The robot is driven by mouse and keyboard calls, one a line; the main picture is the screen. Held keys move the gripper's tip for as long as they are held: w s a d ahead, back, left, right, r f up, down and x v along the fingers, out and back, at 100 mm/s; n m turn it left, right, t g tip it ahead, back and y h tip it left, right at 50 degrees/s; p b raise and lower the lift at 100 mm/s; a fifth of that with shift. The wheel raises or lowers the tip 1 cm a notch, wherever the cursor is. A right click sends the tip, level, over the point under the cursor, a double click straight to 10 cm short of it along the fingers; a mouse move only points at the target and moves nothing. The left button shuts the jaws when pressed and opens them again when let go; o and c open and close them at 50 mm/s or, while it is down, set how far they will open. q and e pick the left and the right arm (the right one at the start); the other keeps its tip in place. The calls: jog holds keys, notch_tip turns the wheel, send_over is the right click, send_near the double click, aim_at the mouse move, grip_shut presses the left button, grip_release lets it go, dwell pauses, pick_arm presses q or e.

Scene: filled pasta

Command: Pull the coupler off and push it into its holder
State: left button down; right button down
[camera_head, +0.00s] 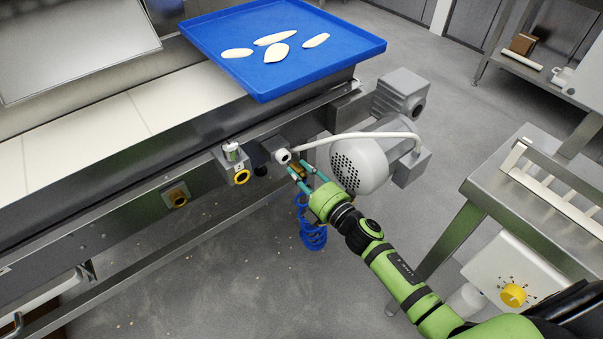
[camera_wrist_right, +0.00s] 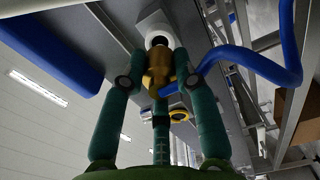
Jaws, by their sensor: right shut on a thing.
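The brass coupler (camera_wrist_right: 158,70) is between the green fingers of my right gripper (camera_wrist_right: 157,84), which is shut on it. In the head view the right gripper (camera_head: 301,178) is at the conveyor's side rail, and the coupler (camera_head: 299,171) shows partly between its fingers. The coupler's end points at a white round fitting (camera_head: 283,156), also in the wrist view (camera_wrist_right: 160,38); I cannot tell whether they are joined. A blue coiled hose (camera_head: 312,228) hangs below the coupler. A yellow ring (camera_head: 241,177), possibly the holder, is on the rail to the left. My left gripper is out of view.
A grey motor (camera_head: 358,166) with a white cable (camera_head: 355,136) stands close right of the gripper. A blue tray (camera_head: 335,45) with several pasta pieces lies above. A steel table (camera_head: 540,190) stands right.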

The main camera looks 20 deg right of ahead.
jog(key=shift+x, duration=1.4)
dwell(1.1)
jog(key=c, duration=0.6)
grip_release()
dwell(0.6)
jog(key=shift+v, duration=1.35)
jog(key=shift+p+v, duration=0.6)
jog(key=shift+v, duration=1.5)
